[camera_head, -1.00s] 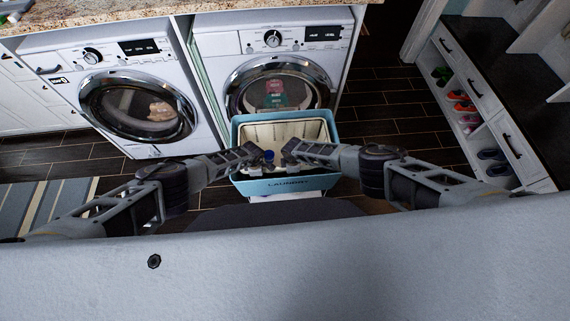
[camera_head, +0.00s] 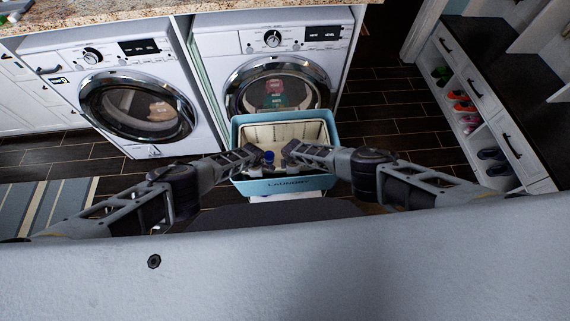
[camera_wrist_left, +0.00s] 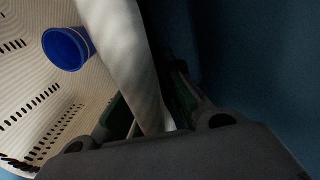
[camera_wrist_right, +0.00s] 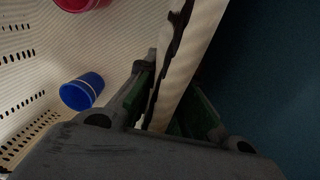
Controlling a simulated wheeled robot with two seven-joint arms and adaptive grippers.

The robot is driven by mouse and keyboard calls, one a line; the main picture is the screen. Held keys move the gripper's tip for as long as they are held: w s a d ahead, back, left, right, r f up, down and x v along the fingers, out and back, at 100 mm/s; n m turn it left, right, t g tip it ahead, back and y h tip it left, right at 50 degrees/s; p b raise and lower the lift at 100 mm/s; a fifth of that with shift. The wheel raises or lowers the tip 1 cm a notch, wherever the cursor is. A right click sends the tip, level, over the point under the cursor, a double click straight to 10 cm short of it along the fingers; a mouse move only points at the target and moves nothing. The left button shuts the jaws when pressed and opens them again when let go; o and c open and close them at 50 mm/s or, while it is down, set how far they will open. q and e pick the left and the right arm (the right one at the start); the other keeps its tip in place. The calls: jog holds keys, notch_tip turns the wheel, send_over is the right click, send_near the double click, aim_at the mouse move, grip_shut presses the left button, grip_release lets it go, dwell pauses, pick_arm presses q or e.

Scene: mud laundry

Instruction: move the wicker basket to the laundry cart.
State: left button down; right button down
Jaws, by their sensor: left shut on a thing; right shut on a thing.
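The cream wicker basket (camera_head: 285,132) sits inside the blue laundry cart (camera_head: 255,186), with the cart's walls around it. How deep it rests there is unclear. A blue cup (camera_wrist_left: 68,48) is inside the basket; it also shows in the right wrist view (camera_wrist_right: 82,91). My left gripper (camera_head: 258,157) and my right gripper (camera_head: 288,155) reach over the near side of the cart. Each is shut on the basket's pale near rim, which runs between the fingers in the left wrist view (camera_wrist_left: 128,60) and the right wrist view (camera_wrist_right: 184,70).
A red cup (camera_wrist_right: 82,4) shows at the basket's far part. Two front-loading machines, a left washer (camera_head: 90,60) and a right one (camera_head: 225,48), stand behind the cart. A shoe shelf (camera_head: 478,105) is at the right. Dark floor lies free on both sides.

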pick_arm(q)
jog(key=shift+d, duration=0.15)
pick_arm(e)
jog(key=shift+a, duration=0.25)
pick_arm(q)
jog(key=c, duration=1.6)
grip_release()
pick_arm(e)
jog(key=c, duration=1.6)
grip_release()
jog(key=shift+d, duration=0.1)
pick_arm(q)
jog(key=shift+o, duration=0.3)
pick_arm(e)
jog(key=shift+o, duration=0.3)
jog(key=shift+d, duration=0.1)
pick_arm(q)
jog(key=shift+w+r, duration=0.1)
jog(key=shift+r, duration=0.25)
jog(key=shift+s+r, duration=0.25)
jog(key=shift+r, duration=0.95)
notch_tip(320, 180, up, 9)
jog(key=shift+s, duration=0.35)
jog(key=shift+f, duration=0.1)
pick_arm(e)
jog(key=shift+r, duration=0.35)
